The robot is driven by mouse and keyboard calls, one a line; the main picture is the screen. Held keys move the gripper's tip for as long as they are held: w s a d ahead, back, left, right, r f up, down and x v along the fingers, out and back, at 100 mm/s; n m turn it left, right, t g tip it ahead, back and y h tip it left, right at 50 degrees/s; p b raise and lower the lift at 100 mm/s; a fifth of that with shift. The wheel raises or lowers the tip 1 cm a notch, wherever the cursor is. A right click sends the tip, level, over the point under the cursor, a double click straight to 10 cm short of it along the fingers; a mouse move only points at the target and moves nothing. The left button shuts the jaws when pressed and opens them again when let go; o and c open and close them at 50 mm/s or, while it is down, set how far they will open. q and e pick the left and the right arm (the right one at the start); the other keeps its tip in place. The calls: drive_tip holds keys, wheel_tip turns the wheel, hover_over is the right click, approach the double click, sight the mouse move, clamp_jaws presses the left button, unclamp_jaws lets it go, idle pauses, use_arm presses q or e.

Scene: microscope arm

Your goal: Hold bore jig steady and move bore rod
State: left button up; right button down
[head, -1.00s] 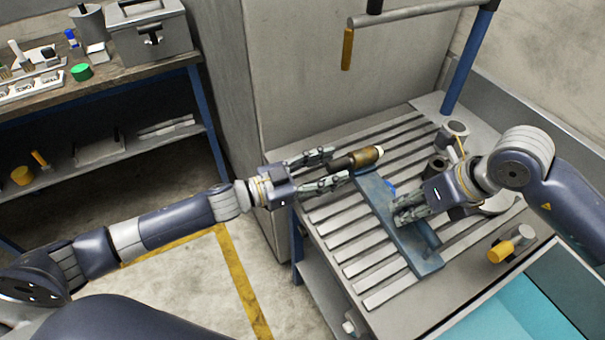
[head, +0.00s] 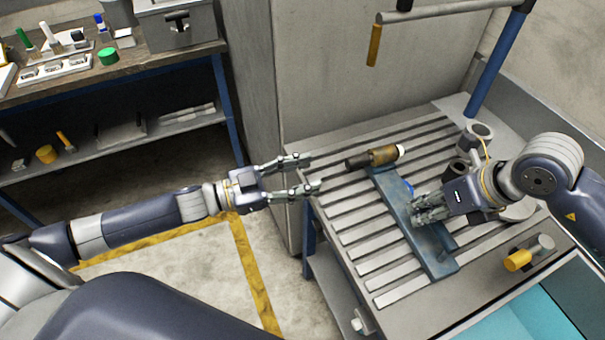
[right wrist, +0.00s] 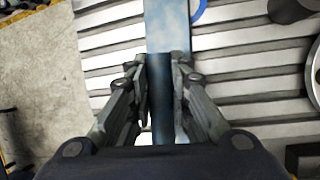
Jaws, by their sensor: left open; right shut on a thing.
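The bore jig (head: 438,250) is a long blue bar lying on the slatted bench, with a brass-coloured sleeve (head: 383,156) at its far end. The bore rod (head: 356,162) lies through the sleeve; its dark end sticks out to the left and a white tip shows at the right. My left gripper (head: 313,172) is open and empty, left of the rod's dark end with a gap between. My right gripper (head: 426,207) is shut on the jig's bar. The right wrist view shows the bar (right wrist: 168,28) between its fingers; the fingers hide part of it.
Grey cylindrical parts (head: 478,133) and a yellow-ended part (head: 518,260) stand to the right. A yellow handle (head: 374,45) hangs from a bar above. A shelf with small items is at the left.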

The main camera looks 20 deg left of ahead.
drive_tip(key=c, duration=1.4)
unclamp_jaws()
drive_tip(key=shift+r, duration=0.1)
